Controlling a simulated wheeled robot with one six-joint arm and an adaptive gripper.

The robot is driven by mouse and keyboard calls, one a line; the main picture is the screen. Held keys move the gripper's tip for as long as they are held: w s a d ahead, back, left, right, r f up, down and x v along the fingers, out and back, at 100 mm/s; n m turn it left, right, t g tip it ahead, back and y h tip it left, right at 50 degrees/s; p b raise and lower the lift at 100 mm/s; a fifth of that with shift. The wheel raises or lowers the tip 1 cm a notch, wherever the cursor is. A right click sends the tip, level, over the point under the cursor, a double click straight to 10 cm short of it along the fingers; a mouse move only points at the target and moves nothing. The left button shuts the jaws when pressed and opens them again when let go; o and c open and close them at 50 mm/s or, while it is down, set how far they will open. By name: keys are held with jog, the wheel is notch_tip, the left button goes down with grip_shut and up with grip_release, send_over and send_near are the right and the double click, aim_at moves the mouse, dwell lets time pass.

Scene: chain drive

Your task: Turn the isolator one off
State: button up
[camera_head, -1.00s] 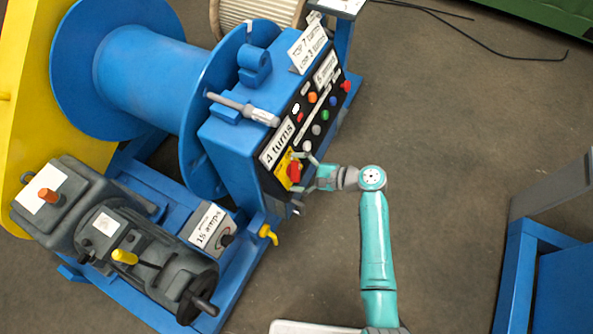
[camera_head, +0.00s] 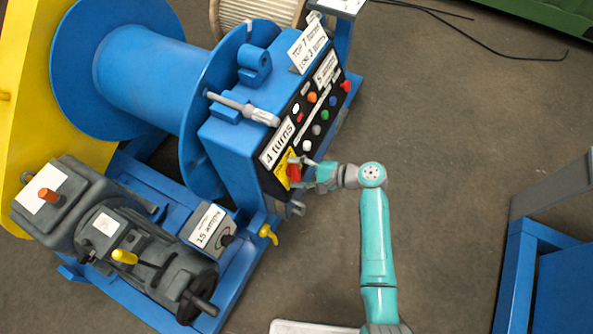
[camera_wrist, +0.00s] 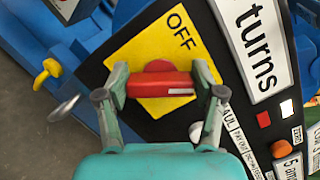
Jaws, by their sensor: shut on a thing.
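The isolator is a red rotary handle (camera_wrist: 160,84) on a yellow plate (camera_wrist: 157,47) marked OFF, set in the black control panel. In the wrist view the handle lies crosswise between my fingers, its long side running left to right. My gripper (camera_wrist: 160,92) is shut on the handle, one finger at each end. In the head view the red handle (camera_head: 293,172) shows at the lower end of the panel, and my gripper (camera_head: 302,170) reaches it from the right. The handle's underside and shaft are hidden.
Several coloured buttons run up the panel, including a red one (camera_head: 346,86). A "4 turns" label (camera_head: 277,142) sits beside the plate. A yellow tap handle (camera_head: 268,235) and a grey lever (camera_wrist: 64,107) are nearby. Open floor lies right of the panel.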

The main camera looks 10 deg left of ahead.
jog(key=n, duration=0.3)
jog(key=n+h, duration=0.1)
jog(key=n, duration=0.3)
jog(key=shift+s+f+g, duration=0.1)
jog(key=shift+f+g, duration=0.1)
jog(key=shift+g, duration=0.2)
jog(key=n, duration=0.2)
jog(key=n+h, duration=0.1)
jog(key=n, duration=0.1)
jog(key=shift+d+f+n, duration=0.15)
jog(key=shift+n, duration=0.25)
jog(key=shift+f+n+h, duration=0.1)
jog(key=shift+n+h, duration=0.5)
jog(key=shift+n, duration=1)
jog(key=o, duration=1.1)
jog(key=shift+o, duration=0.2)
jog(key=shift+d, duration=0.1)
jog(key=v, duration=1.2)
